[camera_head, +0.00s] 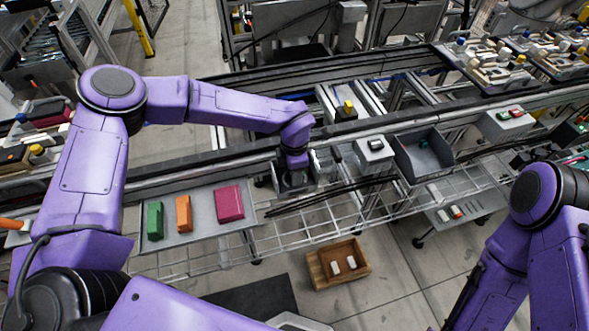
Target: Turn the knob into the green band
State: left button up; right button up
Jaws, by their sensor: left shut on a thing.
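My left gripper (293,183) points down at a small grey box-like fixture (318,172) on the front side of the conveyor frame, near the middle of the view. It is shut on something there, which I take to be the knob. The knob itself is hidden by the gripper and wrist. The green band does not show, so I cannot tell how the knob is turned relative to it. My right arm comes in at the right edge, but its gripper is out of view.
Left of the gripper, a grey tray (190,236) holds green (155,221), orange (184,213) and magenta (229,204) blocks. To the right are a small grey box (373,156) and a dark bin (420,170). A wooden crate (325,277) stands on the floor below.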

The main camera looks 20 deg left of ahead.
pick_arm(q)
jog(key=shift+w+r, duration=0.15)
jog(key=o, duration=0.9)
jog(key=shift+o, duration=0.7)
jog(key=shift+d, duration=0.1)
jog(key=r+p, duration=0.7)
jog(key=r, duration=0.1)
jog(key=shift+s+r, duration=0.15)
jog(key=shift+s, duration=0.05)
